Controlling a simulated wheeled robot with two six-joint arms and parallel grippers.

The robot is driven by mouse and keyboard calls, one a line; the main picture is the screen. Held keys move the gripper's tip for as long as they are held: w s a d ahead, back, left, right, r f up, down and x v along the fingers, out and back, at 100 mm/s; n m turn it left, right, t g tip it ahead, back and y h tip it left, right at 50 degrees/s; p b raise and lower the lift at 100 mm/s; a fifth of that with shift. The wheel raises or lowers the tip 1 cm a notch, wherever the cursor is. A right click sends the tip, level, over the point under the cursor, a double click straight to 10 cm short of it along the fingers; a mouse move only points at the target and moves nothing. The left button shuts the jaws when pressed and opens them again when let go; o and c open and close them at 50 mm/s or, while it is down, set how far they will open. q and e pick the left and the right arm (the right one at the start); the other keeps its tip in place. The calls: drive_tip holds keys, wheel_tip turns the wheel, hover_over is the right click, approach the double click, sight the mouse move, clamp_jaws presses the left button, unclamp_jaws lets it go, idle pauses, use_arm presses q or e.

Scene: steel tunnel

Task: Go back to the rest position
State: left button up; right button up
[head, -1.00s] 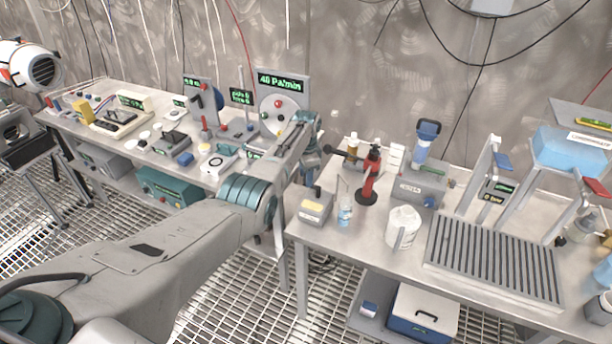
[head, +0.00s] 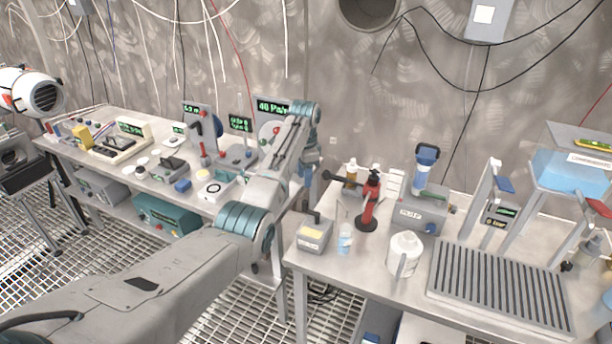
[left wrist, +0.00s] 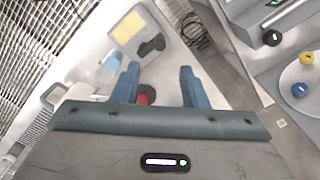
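My left arm (head: 262,215) reaches in from the lower left of the head view. Its bend rises in front of the gap between the two benches, and its gripper is mostly hidden behind the arm there. In the left wrist view my left gripper (left wrist: 157,68) has its two blue fingers spread apart, with nothing held between them. A small red part (left wrist: 147,95) of something on the bench below shows between the fingers. My right gripper is in neither view.
The right bench (head: 330,268) carries a yellow-labelled box (head: 314,236), a red-and-black stand (head: 370,200), a white jar (head: 405,254) and a slotted grey plate (head: 500,288). The left bench (head: 105,160) holds several instruments. Grating floor (head: 215,315) lies in front.

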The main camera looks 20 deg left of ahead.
use_arm(q)
drive_tip(key=s+d+f+n+t+y, duration=0.15)
drive_tip(key=s+f+n, duration=0.25)
drive_tip(key=s+f, duration=1.7)
drive_tip(key=s+d+r+n+t, duration=0.1)
drive_tip(key=s+r, duration=0.2)
drive_tip(key=s, duration=0.7)
drive_tip(key=s+d+r+n+t, duration=0.1)
drive_tip(key=s+r+n, duration=0.1)
drive_tip(key=s, duration=0.9)
drive_tip(key=s+d+r+n, duration=0.1)
drive_tip(key=s+r, duration=0.2)
drive_tip(key=s, duration=0.7)
wheel_tip(320, 180, down, 31)
drive_tip(key=w+a+g+b, duration=0.1)
drive_tip(key=a+b, duration=0.2)
drive_tip(key=s+f+b, duration=0.1)
drive_tip(key=s+f, duration=0.8)
drive_tip(key=f, duration=0.3)
drive_tip(key=s+a+f+n+g+b, duration=0.1)
drive_tip(key=s+f, duration=0.9)
drive_tip(key=f, duration=0.2)
drive_tip(key=shift+s+f+h+b, duration=0.25)
drive_tip(key=shift+f+h+b, duration=0.05)
drive_tip(key=shift+f+h, duration=0.1)
